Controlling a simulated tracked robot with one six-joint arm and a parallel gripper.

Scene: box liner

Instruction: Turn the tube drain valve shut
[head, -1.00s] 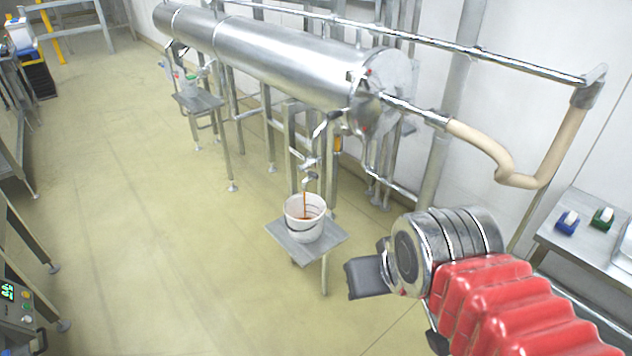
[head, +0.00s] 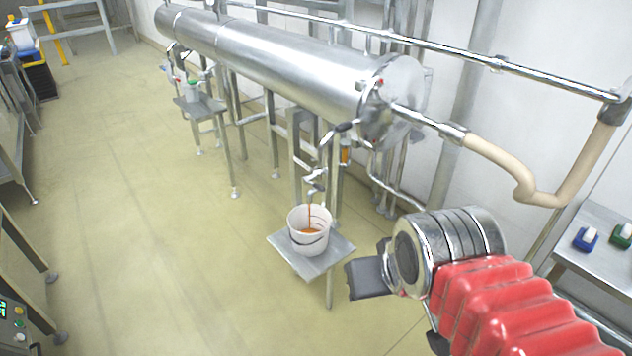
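A long steel tube (head: 285,65) lies level on a frame along the wall. Below its near end hangs a drain valve (head: 316,181) with small metal parts. A dark-tipped lever (head: 345,127) shows above it, close under the tube. A thin orange-brown stream (head: 309,212) falls from the valve into a white bucket (head: 307,238). My gripper (head: 366,278) is at the lower right, apart from the valve and nearer to me. Only a dark block at its end shows; its fingers cannot be told apart.
The bucket stands on a small metal stand (head: 283,243). A second stand (head: 203,106) with containers is farther back. A beige hose (head: 510,170) hangs at the right above a steel table (head: 592,262). The floor left of the tube is clear.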

